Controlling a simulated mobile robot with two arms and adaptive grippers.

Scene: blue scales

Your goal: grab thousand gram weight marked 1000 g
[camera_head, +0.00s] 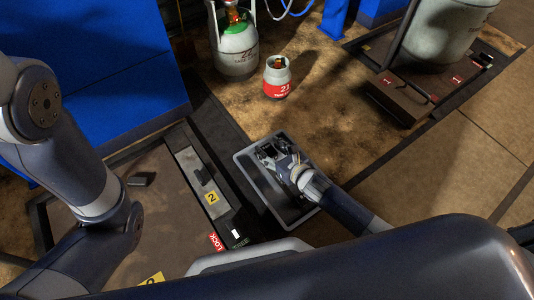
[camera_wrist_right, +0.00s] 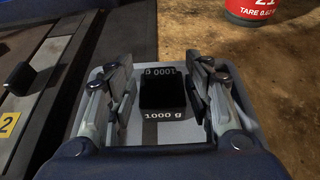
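The black block marked 1000 g (camera_wrist_right: 162,92) sits in the grey tray (camera_wrist_right: 205,135) in the right wrist view. My right gripper (camera_wrist_right: 162,85) is open, with one finger on each side of the block. Small gaps show between the fingers and the block. In the head view my right gripper (camera_head: 268,150) reaches into the far end of the grey tray (camera_head: 240,158) and hides most of the block. My left arm comes in at the left of the head view, but its gripper is not in view.
A scale platform (camera_head: 165,200) with a yellow 2 label lies left of the tray. A small red-and-white cylinder (camera_head: 277,80) and a larger one (camera_head: 236,52) stand beyond. Another scale (camera_head: 405,98) bearing a grey tank is at the upper right.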

